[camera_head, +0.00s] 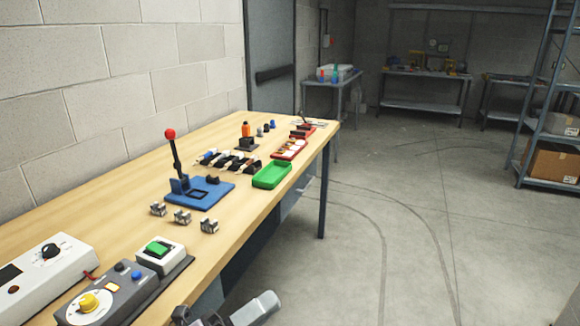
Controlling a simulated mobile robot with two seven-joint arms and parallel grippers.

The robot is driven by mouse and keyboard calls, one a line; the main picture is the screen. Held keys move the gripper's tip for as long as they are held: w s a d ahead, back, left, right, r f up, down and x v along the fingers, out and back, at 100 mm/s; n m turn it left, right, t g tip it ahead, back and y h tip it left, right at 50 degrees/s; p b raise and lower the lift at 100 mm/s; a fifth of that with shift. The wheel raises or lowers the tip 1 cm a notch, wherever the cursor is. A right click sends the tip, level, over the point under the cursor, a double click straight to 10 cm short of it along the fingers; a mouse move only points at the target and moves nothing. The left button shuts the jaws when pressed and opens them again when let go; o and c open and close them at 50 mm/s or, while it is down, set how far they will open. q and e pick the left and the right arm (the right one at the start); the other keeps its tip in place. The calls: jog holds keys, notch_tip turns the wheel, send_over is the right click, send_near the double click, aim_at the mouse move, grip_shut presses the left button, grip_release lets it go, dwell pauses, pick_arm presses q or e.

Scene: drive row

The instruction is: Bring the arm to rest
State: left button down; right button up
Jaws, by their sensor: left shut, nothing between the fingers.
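My left gripper (187,315) shows only in part at the bottom edge of the head view, its dark fingers beside the front edge of the wooden bench (110,190). It is shut and holds nothing. A pale grey part of my own arm shows just to its right. Most of the arm is cut off by the picture's lower edge. My right gripper is not in view.
Near the gripper stand a green-button box (160,252) and a control box with a yellow knob (92,303). Farther along are a blue lever base (197,193) and a green tray (272,174). Floor to the right is clear up to a shelf rack (545,120).

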pick_arm(q)
jog(key=s+a+f+n+t+y, duration=0.1)
jog(key=a+f+n+t+y, duration=0.1)
jog(key=a+f+n+y, duration=0.5)
jog(key=s+a+f+n+t+y, duration=0.15)
jog(key=f+n+y, duration=0.35)
jog(key=n, duration=0.6)
jog(key=s+a+f+n+g+y, duration=0.2)
jog(key=s+a+f+n, duration=0.1)
jog(key=s+f+n, duration=0.2)
jog(key=s+a+f+n+g+y, duration=0.2)
jog(key=s+a+f+n+g, duration=0.1)
jog(key=f, duration=0.6)
jog(key=s+a+n, duration=0.1)
jog(key=s+n, duration=0.1)
jog(key=s, duration=0.1)
jog(key=shift+a+n, duration=0.25)
jog(key=shift+n, duration=0.15)
jog(key=shift+r, duration=0.1)
